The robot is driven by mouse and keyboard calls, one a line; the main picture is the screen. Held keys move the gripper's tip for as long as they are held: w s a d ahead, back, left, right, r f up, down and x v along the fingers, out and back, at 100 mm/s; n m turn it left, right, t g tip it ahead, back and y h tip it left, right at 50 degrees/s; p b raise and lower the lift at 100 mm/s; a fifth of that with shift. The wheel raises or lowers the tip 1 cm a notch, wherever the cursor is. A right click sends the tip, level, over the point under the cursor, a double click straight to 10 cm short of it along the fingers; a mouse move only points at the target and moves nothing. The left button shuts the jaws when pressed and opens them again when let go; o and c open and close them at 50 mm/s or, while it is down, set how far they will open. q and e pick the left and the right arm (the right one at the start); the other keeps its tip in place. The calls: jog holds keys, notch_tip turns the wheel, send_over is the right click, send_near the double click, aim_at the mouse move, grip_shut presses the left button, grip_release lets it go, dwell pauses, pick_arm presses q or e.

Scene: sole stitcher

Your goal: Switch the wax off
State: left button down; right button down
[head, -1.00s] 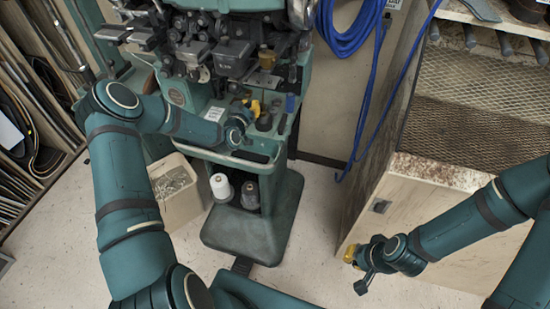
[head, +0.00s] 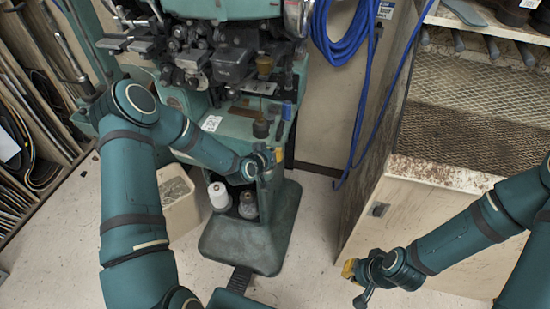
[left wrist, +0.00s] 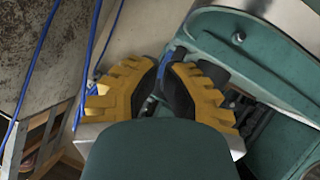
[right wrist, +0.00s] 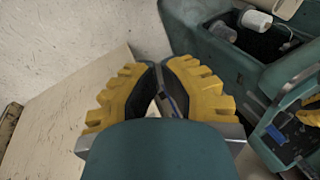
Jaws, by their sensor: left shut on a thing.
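The green stitching machine (head: 240,120) stands at the centre back of the head view. My left gripper (head: 278,153) is at the front right edge of its shelf, just below a small blue part (head: 288,110). In the left wrist view the left gripper (left wrist: 163,65) is shut on a small part, with blue showing at its fingertips. The fingers hide most of that part, and I cannot read which way it is set. My right gripper (head: 352,270) hangs low in front of the wooden cabinet; the right wrist view shows its fingertips (right wrist: 159,66) together with nothing held.
White and grey thread spools (head: 218,195) stand on the machine's lower ledge, beside a bin (head: 175,200). Blue hose (head: 340,35) hangs on the wall. The wooden cabinet (head: 400,215) is at the right. Floor in front of it is clear.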

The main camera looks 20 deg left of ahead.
pick_arm(q)
jog(key=shift+s+d+f, duration=0.3)
jog(key=shift+s+d, duration=0.1)
jog(key=shift+d, duration=0.05)
dwell(0.3)
jog(key=s+d+f+g, duration=0.1)
jog(key=s+d+g, duration=0.2)
jog(key=s, duration=0.6)
jog(key=s+d+f+g, duration=0.2)
jog(key=s+d+g, duration=0.2)
jog(key=s, duration=0.5)
jog(key=s+d+f+g+h, duration=0.1)
jog(key=s+d+g, duration=0.2)
jog(key=s, duration=0.6)
jog(key=shift+d+f+g, duration=0.3)
jog(key=shift+d+f, duration=0.1)
jog(key=shift+d, duration=0.4)
